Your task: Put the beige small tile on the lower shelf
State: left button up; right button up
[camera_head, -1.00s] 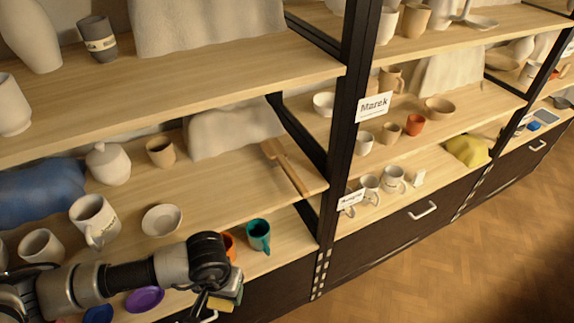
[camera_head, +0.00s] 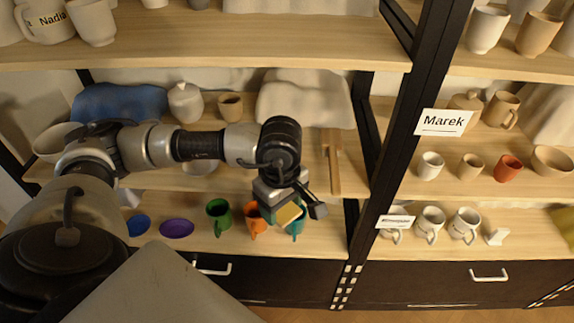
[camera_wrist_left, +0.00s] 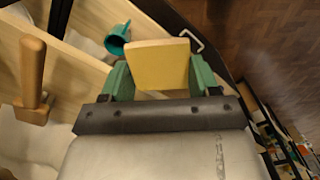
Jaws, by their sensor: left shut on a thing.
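The beige small tile (camera_head: 289,214) is held in my left gripper (camera_head: 286,208), in front of the shelf unit. In the left wrist view the tile (camera_wrist_left: 160,66) sits between the two green finger pads of the gripper (camera_wrist_left: 161,78). The lower shelf (camera_head: 329,234) is the wooden board with coloured cups, above the dark drawers. In the head view the tile overlaps a teal mug (camera_head: 299,228) on that shelf; in the wrist view the teal mug (camera_wrist_left: 117,40) shows apart from it, beyond the left finger. My right gripper is not in view.
A green mug (camera_head: 218,214), an orange mug (camera_head: 254,220), a purple dish (camera_head: 177,228) and a blue dish (camera_head: 138,225) stand on the lower shelf. A wooden tool (camera_head: 333,160) lies on the shelf above. A black post (camera_head: 400,130) stands to the right. Bare board shows right of the teal mug.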

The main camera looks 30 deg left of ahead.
pick_arm(q)
jog(key=w+a+p, duration=0.1)
jog(key=w+a, duration=0.1)
jog(key=w, duration=0.2)
jog(key=w+a+p, duration=0.1)
jog(key=w+a, duration=0.2)
jog(key=w, duration=0.2)
jog(key=w+a+p, duration=0.1)
jog(key=w+a, duration=0.2)
jog(key=w, duration=0.2)
jog(key=shift+w+a+p, duration=0.15)
jog(key=shift+a+p, duration=0.05)
jog(key=shift+p, duration=0.1)
notch_tip(320, 180, down, 3)
jog(key=shift+f+p, duration=0.15)
jog(key=shift+p, duration=0.6)
jog(key=shift+f+b, duration=0.3)
jog(key=o, duration=0.9)
jog(key=shift+r, duration=0.1)
jog(key=shift+o, duration=0.2)
